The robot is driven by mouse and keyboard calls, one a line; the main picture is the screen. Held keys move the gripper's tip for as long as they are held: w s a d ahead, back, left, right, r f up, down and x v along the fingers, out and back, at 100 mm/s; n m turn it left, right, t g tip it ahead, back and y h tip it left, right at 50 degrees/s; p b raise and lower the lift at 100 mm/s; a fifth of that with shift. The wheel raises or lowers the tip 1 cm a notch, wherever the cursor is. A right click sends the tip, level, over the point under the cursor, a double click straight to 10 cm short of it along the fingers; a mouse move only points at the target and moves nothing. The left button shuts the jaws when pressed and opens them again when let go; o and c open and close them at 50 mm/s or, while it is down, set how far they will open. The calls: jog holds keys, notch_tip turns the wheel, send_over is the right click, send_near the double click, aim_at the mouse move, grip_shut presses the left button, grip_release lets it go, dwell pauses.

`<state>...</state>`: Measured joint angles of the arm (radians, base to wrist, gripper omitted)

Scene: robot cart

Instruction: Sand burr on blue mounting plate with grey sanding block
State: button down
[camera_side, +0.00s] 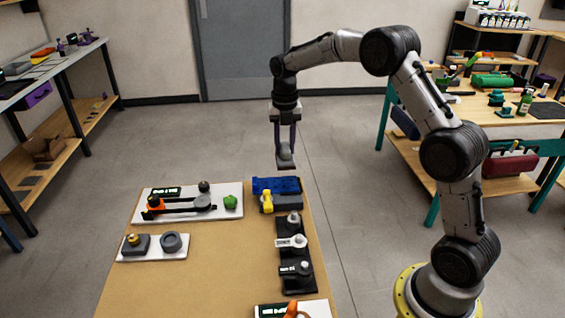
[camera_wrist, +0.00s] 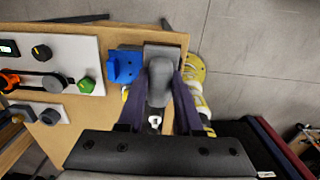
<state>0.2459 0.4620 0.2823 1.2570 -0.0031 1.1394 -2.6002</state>
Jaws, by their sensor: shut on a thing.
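The blue mounting plate (camera_side: 276,185) lies at the far right end of the wooden table, with a yellow clamp-like piece (camera_side: 267,201) at its front. My gripper (camera_side: 286,148) is above the plate, shut on the grey sanding block (camera_side: 286,158), with a clear gap below the block. In the wrist view the sanding block (camera_wrist: 160,82) sits between my two dark fingers (camera_wrist: 158,108). I cannot make out the burr.
A white board (camera_side: 233,193) with an orange-and-black belt device and a green knob lies left of the plate. A smaller white board (camera_side: 182,250) holds dark parts. A black rack (camera_side: 296,262) stands in front of the plate. The middle of the table is bare.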

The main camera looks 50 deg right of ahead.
aim_at(288, 159)
jog(key=shift+d, duration=0.45)
jog(key=shift+f, duration=0.75)
notch_tip(288, 159, down, 3)
jog(key=shift+f, duration=0.1)
jog(key=shift+s+a, duration=1.1)
jog(key=shift+a, duration=0.05)
jog(key=shift+s+a, duration=0.9)
